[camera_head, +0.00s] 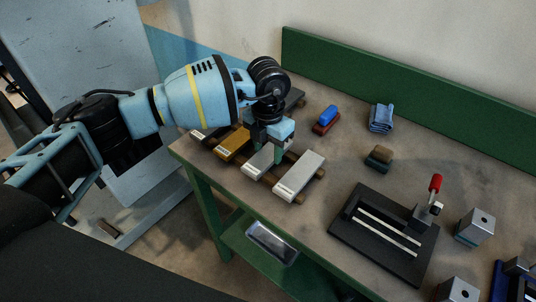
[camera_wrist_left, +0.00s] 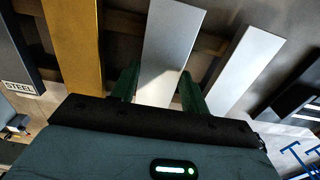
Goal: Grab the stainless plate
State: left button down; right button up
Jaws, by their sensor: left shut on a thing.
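Several bar-shaped plates lie side by side on a wooden rack on the bench. My left gripper (camera_head: 279,153) is shut on a silver-grey plate (camera_head: 258,162), the third from the left. In the left wrist view its green fingers (camera_wrist_left: 160,88) stand on both sides of this silver-grey plate (camera_wrist_left: 174,35). I cannot read a label on it, so the pictures do not confirm that it is stainless. A paler plate (camera_head: 299,175) lies to its right, a gold plate (camera_head: 233,146) to its left. A dark plate (camera_wrist_left: 14,45) marked STEEL lies beyond the gold one. My right gripper is out of view.
A green board (camera_head: 410,92) edges the back.

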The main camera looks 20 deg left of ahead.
aim_at(266, 153)
pick_arm(q)
jog(key=shift+w+r, duration=0.1)
jog(key=shift+r, duration=0.05)
jog(key=shift+r, duration=0.55)
jog(key=shift+a+r, duration=0.2)
jog(key=shift+r, duration=1)
jog(key=s+a, duration=0.3)
jog(key=a, duration=0.4)
jog(key=s+a+r+b, duration=0.1)
jog(key=s+a, duration=0.2)
jog(key=a, duration=0.4)
jog(key=shift+s+r, duration=0.2)
jog(key=shift+s, duration=0.2)
jog(key=shift+a, duration=0.1)
